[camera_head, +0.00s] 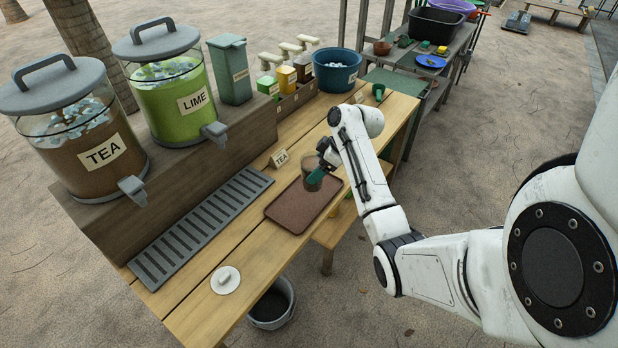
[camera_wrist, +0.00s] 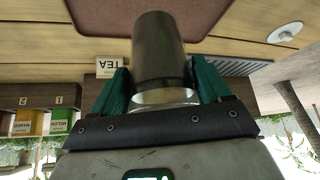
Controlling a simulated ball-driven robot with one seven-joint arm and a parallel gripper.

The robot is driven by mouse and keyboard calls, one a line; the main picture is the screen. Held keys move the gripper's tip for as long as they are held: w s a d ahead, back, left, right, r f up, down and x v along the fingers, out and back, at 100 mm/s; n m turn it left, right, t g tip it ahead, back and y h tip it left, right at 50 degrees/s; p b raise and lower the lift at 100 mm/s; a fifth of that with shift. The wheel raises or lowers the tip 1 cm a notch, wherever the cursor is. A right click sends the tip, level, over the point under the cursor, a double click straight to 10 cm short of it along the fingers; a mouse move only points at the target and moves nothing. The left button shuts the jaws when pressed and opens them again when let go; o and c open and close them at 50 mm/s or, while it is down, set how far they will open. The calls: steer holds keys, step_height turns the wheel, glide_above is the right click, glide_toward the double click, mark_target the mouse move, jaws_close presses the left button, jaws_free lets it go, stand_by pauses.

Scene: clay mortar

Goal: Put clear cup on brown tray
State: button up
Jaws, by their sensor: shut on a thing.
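The clear cup (camera_head: 311,164) looks see-through with a brownish tint in the head view. It is between my gripper's green fingers (camera_head: 318,170), above the far end of the brown tray (camera_head: 290,213). In the wrist view the cup (camera_wrist: 158,45) fills the space between the two green fingers of my gripper (camera_wrist: 160,78), which is shut on it. The tray (camera_wrist: 95,14) shows beyond the cup there. I cannot tell whether the cup's base touches the tray. The tray lies flat on the wooden table, and its visible surface is bare.
Left of the tray are a slotted grey drip grate (camera_head: 200,230) and dispensers of tea (camera_head: 80,140) and lime (camera_head: 175,95). A small TEA sign (camera_head: 280,159) stands close behind the cup. A blue-green tub (camera_head: 337,70) is farther back. A white lid (camera_head: 225,280) lies near the front.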

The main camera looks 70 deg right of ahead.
steer(key=x, duration=0.3)
steer(key=shift+w+d+f, duration=0.2)
steer(key=shift+w, duration=0.25)
steer(key=shift+w+f+p, duration=0.1)
steer(key=shift+f+p, duration=0.35)
steer(key=shift+f, duration=1.15)
steer(key=o, duration=1.4)
steer(key=shift+f, duration=0.15)
